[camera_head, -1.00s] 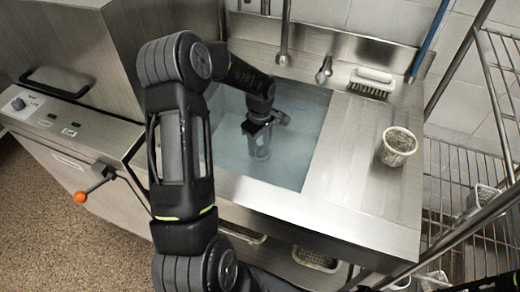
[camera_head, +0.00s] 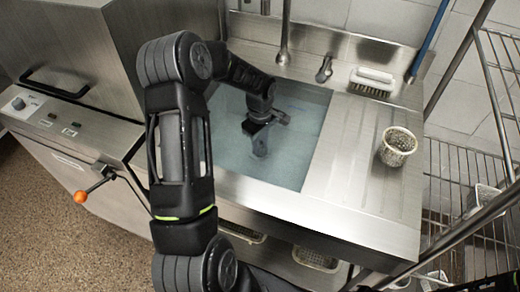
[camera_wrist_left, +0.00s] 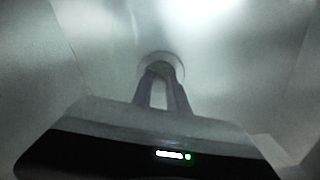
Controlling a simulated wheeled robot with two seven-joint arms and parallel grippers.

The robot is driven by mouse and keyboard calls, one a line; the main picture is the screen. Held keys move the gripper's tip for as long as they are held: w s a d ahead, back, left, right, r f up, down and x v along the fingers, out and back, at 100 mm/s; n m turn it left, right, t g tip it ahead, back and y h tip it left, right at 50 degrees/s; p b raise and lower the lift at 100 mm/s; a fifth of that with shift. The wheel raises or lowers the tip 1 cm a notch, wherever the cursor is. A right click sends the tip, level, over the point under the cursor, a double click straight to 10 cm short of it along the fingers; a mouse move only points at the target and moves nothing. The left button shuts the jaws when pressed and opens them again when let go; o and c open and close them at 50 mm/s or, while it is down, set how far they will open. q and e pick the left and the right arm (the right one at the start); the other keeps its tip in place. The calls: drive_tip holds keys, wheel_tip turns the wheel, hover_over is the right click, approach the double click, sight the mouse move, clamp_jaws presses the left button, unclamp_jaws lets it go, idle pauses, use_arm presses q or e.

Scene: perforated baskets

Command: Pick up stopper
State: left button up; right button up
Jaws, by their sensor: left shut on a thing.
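The sink basin (camera_head: 226,150) holds cloudy bluish water. My left gripper (camera_head: 260,150) points down into it, its fingers under the surface and blurred. In the left wrist view my left gripper (camera_wrist_left: 160,72) has its fingertips drawn together on the stopper (camera_wrist_left: 172,57), a pale round piece near the basin's bottom. The fingers cover part of the stopper. I cannot tell whether it is seated in the drain or lifted. The stopper cannot be made out in the head view. My right gripper is not in view.
A perforated basket (camera_head: 397,147) stands on the drainboard (camera_head: 350,190) right of the sink. A brush (camera_head: 372,82) lies behind it. A tap (camera_head: 284,40) rises at the back. A wire rack (camera_head: 470,180) stands at the right, a steel machine (camera_head: 75,130) at the left.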

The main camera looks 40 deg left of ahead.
use_arm(q)
drive_tip(key=shift+s+f, duration=0.1)
clamp_jaws()
wheel_tip(320, 180, up, 10)
drive_tip(key=shift+r, duration=0.1)
idle(0.4)
idle(0.8)
